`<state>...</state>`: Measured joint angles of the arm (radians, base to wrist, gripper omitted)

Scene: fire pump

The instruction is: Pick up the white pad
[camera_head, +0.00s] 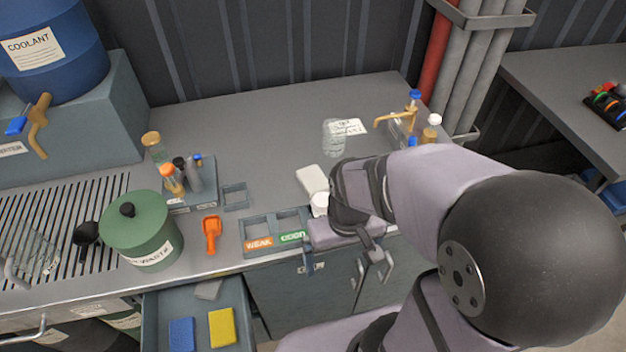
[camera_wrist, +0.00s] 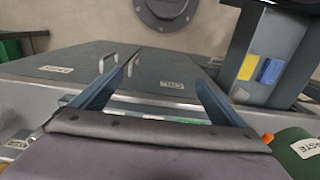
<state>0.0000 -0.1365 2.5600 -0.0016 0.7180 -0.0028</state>
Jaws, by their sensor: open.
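A pale grey-white pad (camera_head: 209,290) lies in the open drawer (camera_head: 157,318), behind a blue pad (camera_head: 182,333) and a yellow pad (camera_head: 222,327). In the wrist view the pale pad (camera_wrist: 240,94) shows small beside the yellow pad (camera_wrist: 249,67) and blue pad (camera_wrist: 270,71). My gripper (camera_head: 373,268) is at the counter's front edge, well to the right of the drawer. Its two blue-grey fingers (camera_wrist: 160,84) are spread apart with nothing between them, in front of the cabinet doors.
A green waste pot (camera_head: 142,232) stands on the counter above the drawer. An orange scoop (camera_head: 211,233) and a labelled tray (camera_head: 273,233) lie near the front edge. A white object (camera_head: 312,179) lies beside my wrist. Cabinet doors (camera_head: 305,284) stand below the counter.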

